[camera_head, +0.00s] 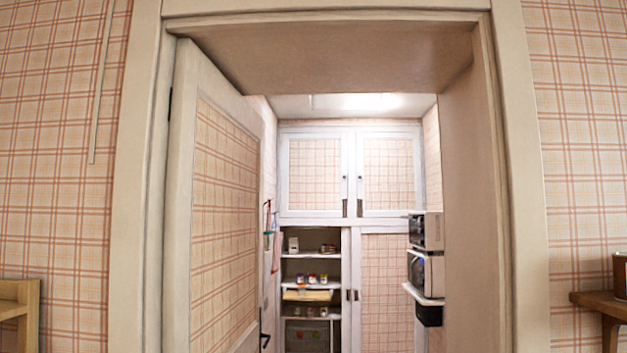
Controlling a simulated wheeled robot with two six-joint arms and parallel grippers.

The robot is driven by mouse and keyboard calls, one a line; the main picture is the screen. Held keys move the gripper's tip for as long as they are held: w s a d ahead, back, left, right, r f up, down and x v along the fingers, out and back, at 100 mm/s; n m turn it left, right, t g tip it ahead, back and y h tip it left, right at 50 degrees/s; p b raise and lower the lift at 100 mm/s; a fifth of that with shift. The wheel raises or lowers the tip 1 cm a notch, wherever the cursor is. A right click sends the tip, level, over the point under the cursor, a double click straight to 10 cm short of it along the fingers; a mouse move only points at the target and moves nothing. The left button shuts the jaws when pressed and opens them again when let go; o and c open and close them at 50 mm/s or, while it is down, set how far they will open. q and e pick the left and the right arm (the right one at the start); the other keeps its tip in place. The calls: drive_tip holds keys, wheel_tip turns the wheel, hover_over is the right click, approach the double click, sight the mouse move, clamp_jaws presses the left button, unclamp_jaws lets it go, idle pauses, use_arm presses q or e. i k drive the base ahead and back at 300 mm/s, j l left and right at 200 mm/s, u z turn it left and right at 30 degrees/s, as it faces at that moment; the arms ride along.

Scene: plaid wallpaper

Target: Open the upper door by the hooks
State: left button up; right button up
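The upper cupboard (351,126) is on the far wall of the small room beyond an open doorway. Its left upper door (314,175) and right upper door (389,174) are both shut and have plaid panels in white frames. A dark hook or handle (345,207) hangs low on the left door's inner edge, and another (359,207) hangs beside it on the right door. Small dark knobs sit above them. Neither gripper is in view.
The room door (220,210) stands open at the left of the doorway, with a dark handle (264,338). Below the cupboard are open shelves (310,259) with small items and a shut lower door (386,285). Microwave-like appliances (427,272) jut from the right. Wooden furniture (600,300) stands outside.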

sight(315, 166)
drive_tip(key=i+z, duration=0.1)
drive_tip(key=i, duration=0.5)
drive_tip(key=i+j+z, duration=0.1)
drive_tip(key=i, duration=0.45)
drive_tip(key=i+j+z, duration=0.15)
drive_tip(key=i, duration=0.45)
drive_tip(key=i+j+z, duration=0.1)
drive_tip(key=i, duration=0.45)
drive_tip(key=i+j+z, duration=0.25)
drive_tip(key=i+j, duration=0.2)
drive_tip(key=i, duration=0.35)
drive_tip(key=i+j+z, duration=0.25)
drive_tip(key=i+j, duration=0.35)
drive_tip(key=i, duration=0.15)
drive_tip(key=i+j+z, duration=0.25)
drive_tip(key=i+j, duration=0.45)
drive_tip(key=i+j+z, duration=0.25)
drive_tip(key=i+j, duration=0.4)
drive_tip(key=j, duration=0.25)
